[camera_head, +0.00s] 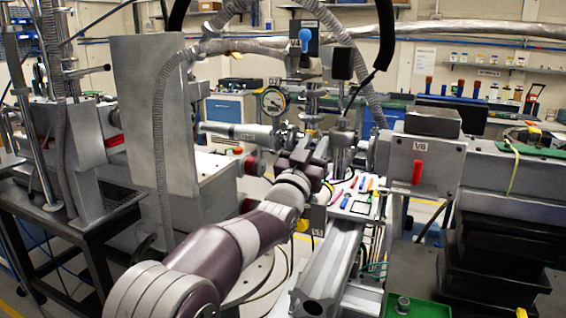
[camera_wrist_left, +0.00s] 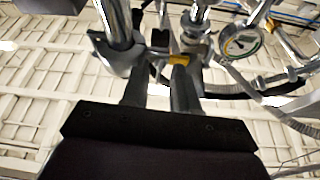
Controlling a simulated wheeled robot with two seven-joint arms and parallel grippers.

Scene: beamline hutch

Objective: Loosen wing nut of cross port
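My left gripper (camera_head: 312,150) is at the vacuum cross assembly (camera_head: 338,138) in the middle of the head view. In the left wrist view its two dark fingers (camera_wrist_left: 160,72) stand apart, with a gap between them and nothing clearly clamped. The fingertips are close to the metal fittings of the cross. A small yellow part (camera_wrist_left: 179,60) shows at the right fingertip; I cannot tell whether it is the wing nut or whether the finger touches it. The wing nut is not clearly made out in the head view. My right gripper is not in view.
A round pressure gauge (camera_head: 273,101) is close left of the cross; it also shows in the left wrist view (camera_wrist_left: 241,43). A ribbed hose (camera_head: 160,130) hangs at left. The V6 box (camera_head: 420,160) stands right. Coloured tools lie on a white tray (camera_head: 341,213).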

